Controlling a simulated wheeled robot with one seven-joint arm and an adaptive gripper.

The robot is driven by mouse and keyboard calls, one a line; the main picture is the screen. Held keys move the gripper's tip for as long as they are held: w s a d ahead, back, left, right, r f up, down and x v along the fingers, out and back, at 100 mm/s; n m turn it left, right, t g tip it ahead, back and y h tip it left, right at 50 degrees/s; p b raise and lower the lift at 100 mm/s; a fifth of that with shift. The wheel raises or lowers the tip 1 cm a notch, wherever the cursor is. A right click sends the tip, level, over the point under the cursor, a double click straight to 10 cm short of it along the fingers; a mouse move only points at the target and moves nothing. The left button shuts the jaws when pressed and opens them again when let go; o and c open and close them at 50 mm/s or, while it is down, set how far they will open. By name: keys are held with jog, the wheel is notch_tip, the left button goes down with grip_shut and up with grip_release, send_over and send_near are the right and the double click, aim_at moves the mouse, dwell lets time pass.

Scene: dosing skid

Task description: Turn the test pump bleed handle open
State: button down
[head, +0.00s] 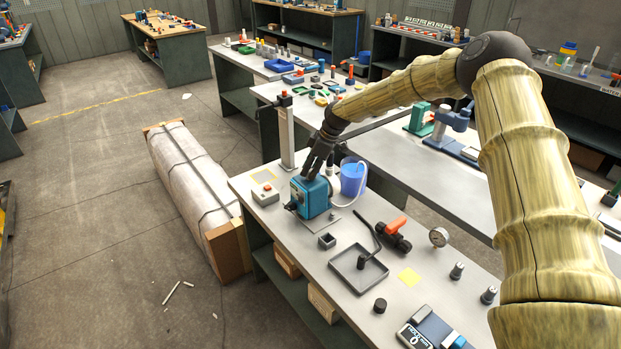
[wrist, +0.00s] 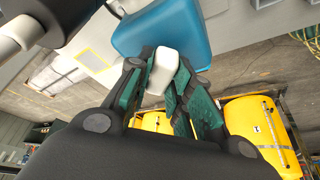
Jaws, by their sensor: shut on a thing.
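The test pump (head: 310,197) is a blue box on the near bench, and my gripper (head: 314,172) reaches down to its top. In the wrist view the blue pump housing (wrist: 165,32) fills the upper middle. A pale, block-shaped handle (wrist: 163,66) stands out from the housing, between the fingers. My gripper (wrist: 162,82) is shut on this handle, with green-padded fingers on both sides of it. In the head view the handle is hidden by the fingers. How far it is turned I cannot tell.
A blue bucket (head: 353,179) with a pale hose (head: 349,203) stands right behind the pump. A grey box with a red button (head: 265,193) is at its left. A post (head: 287,135) rises behind.

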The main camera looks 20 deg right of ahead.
jog(key=n+b, duration=0.1)
jog(key=n, duration=0.1)
jog(key=n+g+b, duration=0.1)
jog(key=n+b, duration=0.1)
jog(key=shift+w+f+g, duration=0.15)
jog(key=shift+w+g, duration=0.05)
jog(key=shift+g, duration=0.1)
jog(key=shift+w+r+n+g+b, duration=0.1)
jog(key=shift+n+g+b, duration=0.45)
jog(key=shift+n, duration=0.7)
jog(key=shift+r+n+g+b, duration=0.1)
jog(key=shift+n+g+b, duration=0.4)
jog(key=shift+n, duration=0.75)
jog(key=c, duration=1.3)
grip_release()
jog(key=v, duration=1.2)
